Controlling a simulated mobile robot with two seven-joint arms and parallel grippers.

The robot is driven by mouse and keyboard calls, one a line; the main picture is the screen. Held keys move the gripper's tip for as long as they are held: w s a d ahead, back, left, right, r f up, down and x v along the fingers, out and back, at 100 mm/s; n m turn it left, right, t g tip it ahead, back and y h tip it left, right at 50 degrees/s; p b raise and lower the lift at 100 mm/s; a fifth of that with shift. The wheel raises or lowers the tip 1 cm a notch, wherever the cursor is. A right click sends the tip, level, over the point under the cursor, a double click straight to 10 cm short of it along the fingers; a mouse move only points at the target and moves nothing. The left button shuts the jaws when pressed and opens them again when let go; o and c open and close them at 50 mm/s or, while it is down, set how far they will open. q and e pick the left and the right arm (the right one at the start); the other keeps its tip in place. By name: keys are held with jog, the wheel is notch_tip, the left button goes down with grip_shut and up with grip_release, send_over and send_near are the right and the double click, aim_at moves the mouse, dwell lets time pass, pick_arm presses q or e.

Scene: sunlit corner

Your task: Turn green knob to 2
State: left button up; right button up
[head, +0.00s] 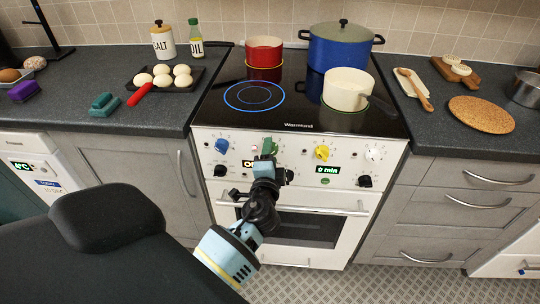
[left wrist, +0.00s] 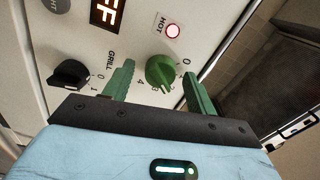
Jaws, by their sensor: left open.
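The green knob (left wrist: 161,71) is on the white front panel of the stove (head: 300,207). A "0" is printed at its upper right and a "4" at its lower left in the left wrist view. My left gripper (left wrist: 158,69) is open, with one green finger on each side of the knob. Small gaps show between fingers and knob. In the head view my left gripper (head: 268,150) is in front of the panel and largely hides the knob. My right gripper is not in view.
A black grill knob (left wrist: 70,74) is beside the left finger. A blue knob (head: 222,145), a yellow knob (head: 322,153) and a white knob (head: 374,154) share the panel. The oven handle (head: 320,209) runs below. A red pot (head: 264,51), blue pot (head: 341,48) and cream pan (head: 346,88) stand above.

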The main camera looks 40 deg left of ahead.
pick_arm(q)
jog(key=b+v, duration=0.1)
jog(key=v, duration=0.7)
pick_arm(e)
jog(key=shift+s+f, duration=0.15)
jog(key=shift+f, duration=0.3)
pick_arm(q)
jog(key=shift+a, duration=0.1)
jog(key=s+d+f+n+g+h+p, duration=0.1)
jog(key=s+d+f+g+h+p, duration=0.2)
jog(key=s+f, duration=0.35)
jog(key=s+d+f+n+h+p, duration=0.1)
jog(key=s+d+f+h+p, duration=0.1)
jog(key=s+f+h, duration=0.4)
jog(key=s+d+f+n+g+h+p, duration=0.1)
jog(key=s+d+n+p, duration=0.1)
jog(key=s, duration=0.7)
jog(key=s+d+f+n+g+h+p, duration=0.1)
jog(key=s+d+n+g+p, duration=0.1)
jog(key=s, duration=0.8)
jog(key=shift+d+n+h, duration=0.3)
jog(key=shift+d+n, duration=0.55)
jog(key=shift+n, duration=0.05)
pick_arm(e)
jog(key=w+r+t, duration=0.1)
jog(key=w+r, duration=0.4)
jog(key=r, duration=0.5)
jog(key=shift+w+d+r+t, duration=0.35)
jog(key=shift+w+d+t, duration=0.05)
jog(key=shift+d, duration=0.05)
